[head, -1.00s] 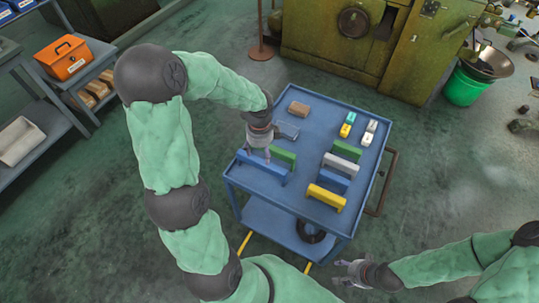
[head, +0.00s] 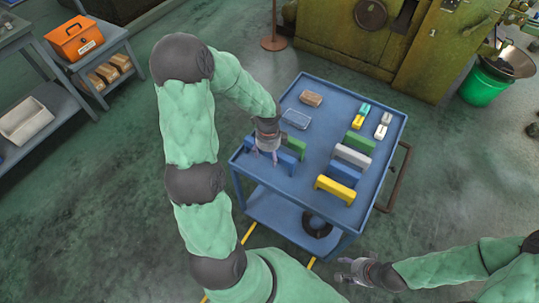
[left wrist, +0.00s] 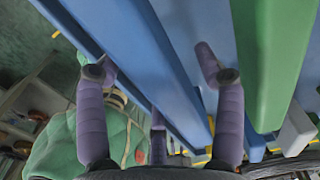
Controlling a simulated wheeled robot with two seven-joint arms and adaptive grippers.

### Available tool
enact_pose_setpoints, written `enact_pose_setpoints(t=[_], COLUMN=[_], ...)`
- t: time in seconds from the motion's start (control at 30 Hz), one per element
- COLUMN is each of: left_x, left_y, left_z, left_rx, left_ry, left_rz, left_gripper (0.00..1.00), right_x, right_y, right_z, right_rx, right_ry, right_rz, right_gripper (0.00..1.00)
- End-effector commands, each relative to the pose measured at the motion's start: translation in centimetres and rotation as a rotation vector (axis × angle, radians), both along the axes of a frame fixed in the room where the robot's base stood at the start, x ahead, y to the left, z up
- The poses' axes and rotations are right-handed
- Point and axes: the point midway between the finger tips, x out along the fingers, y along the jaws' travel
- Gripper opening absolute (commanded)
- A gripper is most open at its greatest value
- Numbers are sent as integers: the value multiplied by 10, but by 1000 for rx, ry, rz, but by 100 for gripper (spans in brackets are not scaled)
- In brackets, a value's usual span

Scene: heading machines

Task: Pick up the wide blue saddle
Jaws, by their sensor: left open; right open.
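The wide blue saddle (head: 287,164) stands at the near left edge of the blue cart top, its middle partly hidden by my left gripper (head: 264,156). The gripper is open and points down at the saddle. In the left wrist view the long blue saddle (left wrist: 152,70) runs diagonally between the spread purple fingers of the left gripper (left wrist: 160,75). I cannot tell whether a finger touches it. My right gripper (head: 344,269) is open and empty, low in front of the cart.
A green saddle (head: 296,144) stands close behind the blue one. A row of green (head: 358,143), grey (head: 352,156), smaller blue (head: 343,174) and yellow (head: 334,190) saddles fills the cart's right side. A brown block (head: 311,98) and a clear tray (head: 296,119) lie farther back.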

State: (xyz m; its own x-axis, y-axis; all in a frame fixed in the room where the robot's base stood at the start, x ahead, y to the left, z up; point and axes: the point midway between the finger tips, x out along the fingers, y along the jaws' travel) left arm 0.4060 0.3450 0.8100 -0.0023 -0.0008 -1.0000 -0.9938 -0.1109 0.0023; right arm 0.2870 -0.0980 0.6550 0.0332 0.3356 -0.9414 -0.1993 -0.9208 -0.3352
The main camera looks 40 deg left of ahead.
Motion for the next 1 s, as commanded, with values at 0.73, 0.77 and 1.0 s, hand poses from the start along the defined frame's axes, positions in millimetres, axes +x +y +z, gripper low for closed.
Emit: enact_pose_setpoints(t=[0.73,0.77,1.0], left_x=[1,1,1], left_y=[0,0,1], left_z=[-4,-3,9], left_rx=[0,0,1], left_ry=[-2,-2,-3], left_rz=[0,0,1], left_gripper=[0,0,0], right_x=[0,0,0], right_y=[0,0,0], right_z=[-1,-1,6], right_rx=[0,0,0], right_ry=[0,0,0], right_rz=[0,0,0], right_gripper=[56,56,56])
